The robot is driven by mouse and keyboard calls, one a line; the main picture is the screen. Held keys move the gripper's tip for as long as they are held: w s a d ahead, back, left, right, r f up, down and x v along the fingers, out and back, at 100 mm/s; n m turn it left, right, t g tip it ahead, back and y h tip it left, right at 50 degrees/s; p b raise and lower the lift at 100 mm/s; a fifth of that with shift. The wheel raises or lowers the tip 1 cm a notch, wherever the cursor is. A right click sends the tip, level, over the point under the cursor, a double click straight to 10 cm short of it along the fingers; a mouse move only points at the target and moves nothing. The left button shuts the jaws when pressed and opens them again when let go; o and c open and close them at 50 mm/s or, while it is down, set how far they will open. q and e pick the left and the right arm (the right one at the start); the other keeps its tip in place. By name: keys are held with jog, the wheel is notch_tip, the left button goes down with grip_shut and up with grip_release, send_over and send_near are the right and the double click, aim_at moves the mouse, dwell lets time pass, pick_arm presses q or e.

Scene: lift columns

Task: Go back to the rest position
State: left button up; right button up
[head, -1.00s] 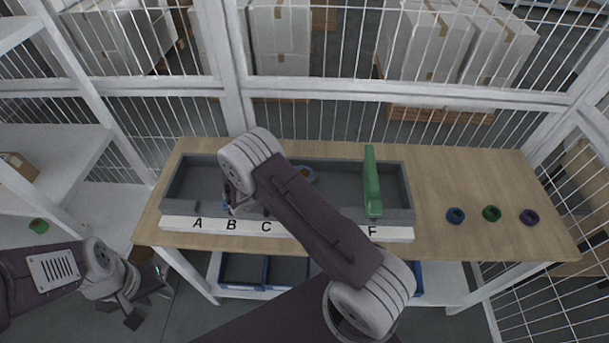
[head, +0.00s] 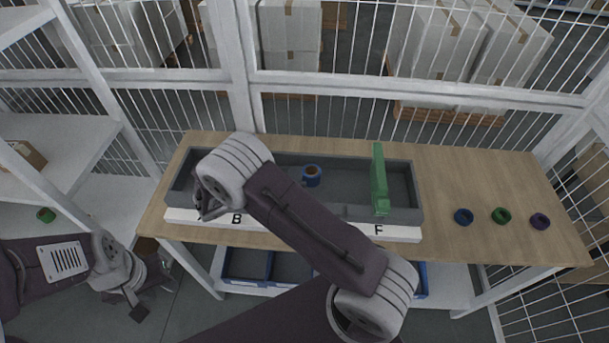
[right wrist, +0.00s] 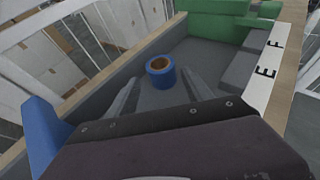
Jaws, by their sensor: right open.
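My right gripper (head: 206,207) is open and empty over the front left end of the long grey tray (head: 340,212). In the right wrist view its two fingers (right wrist: 166,92) are spread, with a blue ring with a brown centre (right wrist: 160,78) beyond and between them, apart from both. That ring also shows in the head view (head: 311,181), inside the tray. My left gripper (head: 152,300) hangs low at the left, off the table. Its fingers look apart with nothing between them.
A green upright piece (head: 380,180) stands across the tray's right part. Blue (head: 464,217), green (head: 501,216) and purple (head: 540,221) rings lie on the wooden table (head: 470,170). A blue piece (right wrist: 42,132) is at left in the wrist view. White shelves (head: 60,145) stand at left.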

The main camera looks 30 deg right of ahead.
jog(key=shift+v, duration=1.3)
